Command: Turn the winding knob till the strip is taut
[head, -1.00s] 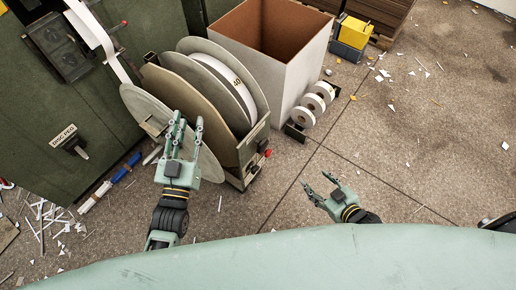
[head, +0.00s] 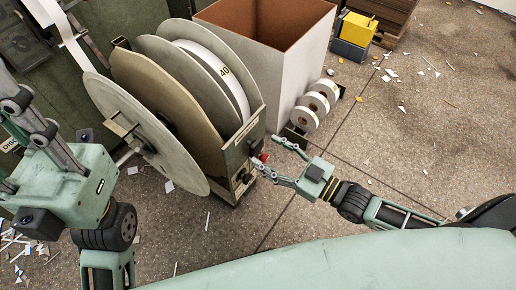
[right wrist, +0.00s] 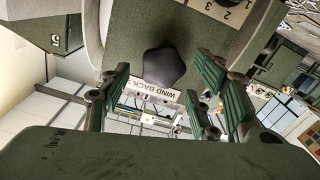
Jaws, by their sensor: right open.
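A dark lobed knob (right wrist: 165,66) sits on a green panel above a "WIND BACK" label (right wrist: 155,90) in the right wrist view. My right gripper (head: 272,159) is open at the front of the reel stand. In its wrist view (right wrist: 160,95) the fingers stand apart to either side of the knob, with no clear contact. The white strip (head: 67,30) runs from the top left down behind the near disc. The reel (head: 225,72) of white strip, marked 40, stands between large discs. My left gripper (head: 14,140) is at the left edge, its fingertips partly cut off.
Paper scraps litter the floor; the floor at right is mostly clear.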

